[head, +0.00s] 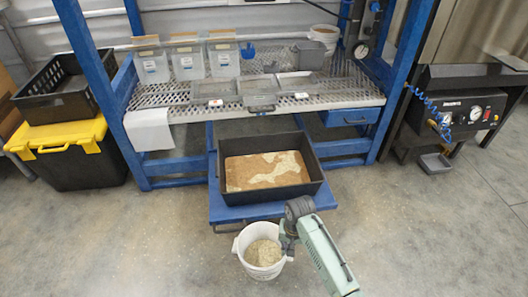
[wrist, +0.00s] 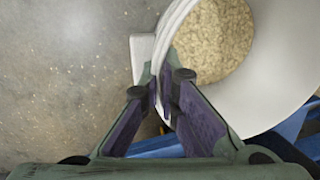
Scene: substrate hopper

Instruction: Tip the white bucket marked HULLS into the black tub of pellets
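The white bucket (head: 247,262) is in front of the black tub, roughly upright, with pale flaky material (head: 263,253) inside. I cannot tell whether it touches the floor, and no HULLS marking is readable. The black tub (head: 318,178) sits on a blue platform and holds brown pellets (head: 250,177) with pale patches on top. My gripper (head: 287,243) is at the bucket's right rim. In the wrist view my gripper (wrist: 166,86) has its purple-padded fingers close together on either side of the white bucket's wall (wrist: 280,60), pinching the rim.
A blue rack with a mesh shelf (head: 150,95) stands behind the tub, carrying clear bins (head: 187,62) and grey trays (head: 262,88). A yellow-lidded black box (head: 60,150) is at left. A black machine (head: 455,110) stands at right. The floor around the bucket is clear.

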